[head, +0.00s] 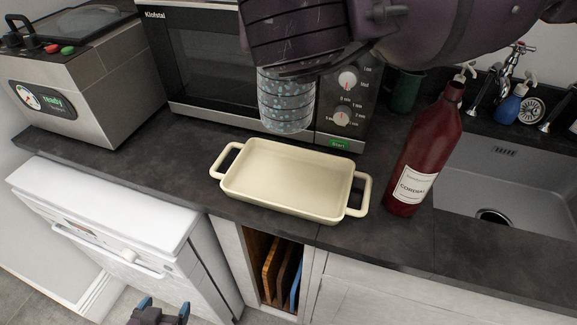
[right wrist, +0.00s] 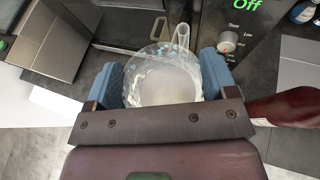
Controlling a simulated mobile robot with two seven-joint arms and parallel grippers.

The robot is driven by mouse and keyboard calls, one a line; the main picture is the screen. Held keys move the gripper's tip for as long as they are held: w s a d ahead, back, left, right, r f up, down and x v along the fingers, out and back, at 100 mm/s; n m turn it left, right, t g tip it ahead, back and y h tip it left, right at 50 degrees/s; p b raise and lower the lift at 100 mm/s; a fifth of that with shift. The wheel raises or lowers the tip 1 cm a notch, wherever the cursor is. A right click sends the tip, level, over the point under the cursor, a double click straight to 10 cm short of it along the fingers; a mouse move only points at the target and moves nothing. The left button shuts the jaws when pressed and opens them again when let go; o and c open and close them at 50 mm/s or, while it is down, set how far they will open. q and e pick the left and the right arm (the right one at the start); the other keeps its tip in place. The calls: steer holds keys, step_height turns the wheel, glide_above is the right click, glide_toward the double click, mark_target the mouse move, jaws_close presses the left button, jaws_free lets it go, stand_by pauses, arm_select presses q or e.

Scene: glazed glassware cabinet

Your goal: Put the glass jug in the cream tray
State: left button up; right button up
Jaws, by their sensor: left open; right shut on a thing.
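The glass jug (head: 286,106) is held up off the counter in the head view, behind the cream tray and in front of the microwave. Its top is hidden by my right arm. In the right wrist view my right gripper (right wrist: 164,78) is shut on the jug (right wrist: 168,88), with a blue finger on each side and the handle pointing away. The cream tray (head: 232,183) sits on the dark counter, empty, with a handle at each end. My left gripper (head: 164,307) is open and empty, low at the bottom edge of the head view.
A red cordial bottle (head: 408,160) stands close to the tray's right handle. A microwave (head: 210,65) is behind, a steel appliance (head: 105,90) at the left, and a sink (head: 500,175) at the right. Some counter is clear left of the tray.

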mark_target(284, 118)
steer(key=f, duration=1.4)
steer(key=shift+w+a+f, duration=0.1)
steer(key=shift+a+f, duration=0.05)
steer(key=shift+a, duration=0.05)
arm_select(q)
steer(key=shift+w, duration=0.2)
arm_select(e)
step_height(284, 118, down, 5)
steer(key=shift+r, duration=0.1)
arm_select(q)
steer(key=shift+f, duration=0.1)
